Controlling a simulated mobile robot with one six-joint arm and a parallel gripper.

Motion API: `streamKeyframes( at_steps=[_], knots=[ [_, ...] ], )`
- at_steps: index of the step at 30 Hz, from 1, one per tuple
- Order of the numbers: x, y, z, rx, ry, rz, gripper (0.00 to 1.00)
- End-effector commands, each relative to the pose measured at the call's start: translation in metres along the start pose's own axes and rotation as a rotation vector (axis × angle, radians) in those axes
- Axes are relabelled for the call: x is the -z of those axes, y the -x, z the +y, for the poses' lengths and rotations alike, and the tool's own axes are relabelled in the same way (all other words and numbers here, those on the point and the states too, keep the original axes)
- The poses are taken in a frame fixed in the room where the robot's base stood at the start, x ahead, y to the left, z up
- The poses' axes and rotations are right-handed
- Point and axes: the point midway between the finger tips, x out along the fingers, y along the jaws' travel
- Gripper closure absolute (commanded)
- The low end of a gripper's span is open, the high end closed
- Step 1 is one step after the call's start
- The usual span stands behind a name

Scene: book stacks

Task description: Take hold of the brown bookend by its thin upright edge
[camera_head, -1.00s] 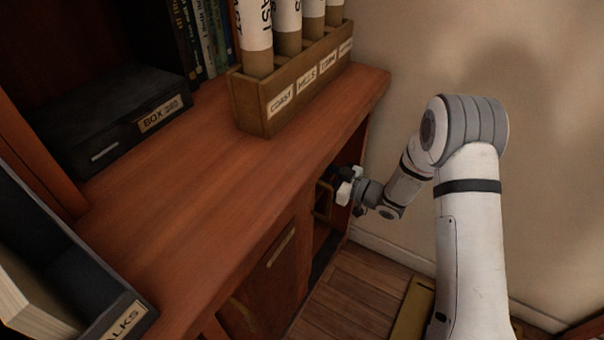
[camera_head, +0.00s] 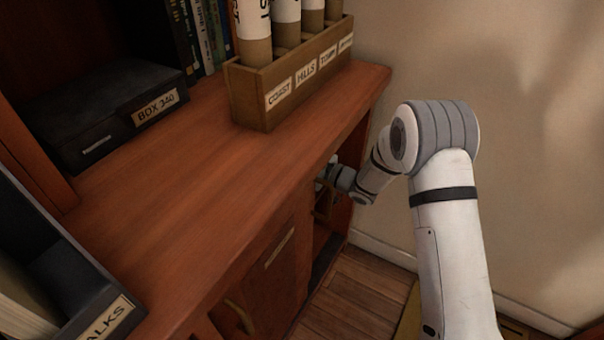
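My gripper (camera_head: 327,175) is at the opening of the cabinet under the wooden top, with its wrist entering from the right. The edge of the top and the shadow hide most of its fingers, so I cannot see whether they are open or touching anything. A small brownish, bracket-like shape (camera_head: 321,203) shows just below the gripper inside the opening. It may be the brown bookend or a handle; I cannot tell which. No other bookend is clearly visible.
The cabinet top (camera_head: 190,200) carries a wooden tube rack (camera_head: 250,110) at its back right and a black box (camera_head: 90,135) at the left. A closed panel (camera_head: 270,275) is left of the opening. The wall (camera_head: 450,60) is close on the right.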

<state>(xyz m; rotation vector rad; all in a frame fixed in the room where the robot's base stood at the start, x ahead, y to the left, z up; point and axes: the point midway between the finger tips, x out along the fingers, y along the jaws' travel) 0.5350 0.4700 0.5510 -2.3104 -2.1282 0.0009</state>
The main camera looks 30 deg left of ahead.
Motion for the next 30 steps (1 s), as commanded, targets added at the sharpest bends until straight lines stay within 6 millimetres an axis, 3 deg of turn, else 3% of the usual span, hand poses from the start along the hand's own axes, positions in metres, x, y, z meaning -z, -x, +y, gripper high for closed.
streamKeyframes(
  at_steps=[13,30],
  knots=[
    [-0.0001,0.0008,0.0003,-0.001,0.0,0.0,0.99],
    [-0.0004,0.0014,0.0005,-0.001,0.0,-0.001,1.0]
  ],
)
